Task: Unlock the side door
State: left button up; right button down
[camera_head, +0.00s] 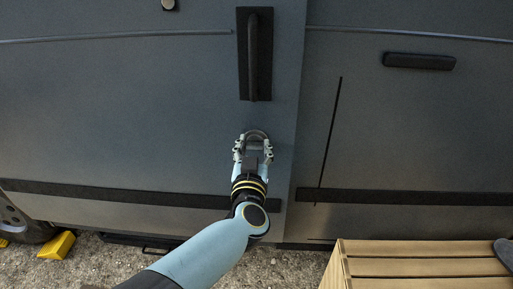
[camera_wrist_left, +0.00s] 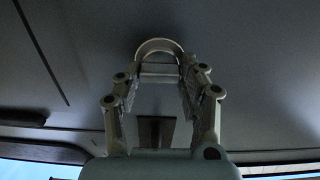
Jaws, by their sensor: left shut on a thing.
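The side door is a dark grey van panel (camera_head: 130,110) with a tall black handle (camera_head: 255,55) on a dark plate. Below the handle a round grey lock piece (camera_head: 257,134) sits on the panel. My left gripper (camera_head: 254,148) reaches it from below, its two fingers on either side. In the left wrist view the fingers (camera_wrist_left: 160,78) are closed against a flat grey block, with the round rim of the lock piece (camera_wrist_left: 160,44) just beyond. The fingers hide part of it, so its turn angle is unclear. My right gripper is out of view.
A wooden slatted bench or crate (camera_head: 425,262) stands at lower right. A yellow wheel chock (camera_head: 57,245) lies by the wheel at lower left. A second flat black handle (camera_head: 419,61) is on the right panel. Gravel shows below the van.

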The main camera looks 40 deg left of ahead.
pick_arm(q)
jog(key=shift+n, duration=0.4)
jog(key=n, duration=0.3)
jog(key=shift+p, duration=0.3)
jog(key=n, duration=0.4)
jog(key=n+b, duration=0.1)
jog(key=n, duration=0.4)
jog(key=shift+n, duration=0.4)
jog(key=shift+w+n+b, duration=0.1)
jog(key=shift+n+b, duration=0.4)
jog(key=shift+n, duration=1.1)
jog(key=shift+r+n, duration=0.15)
jog(key=shift+n, duration=0.15)
jog(key=o, duration=1.2)
jog(key=shift+c, duration=0.2)
jog(key=shift+d, duration=0.15)
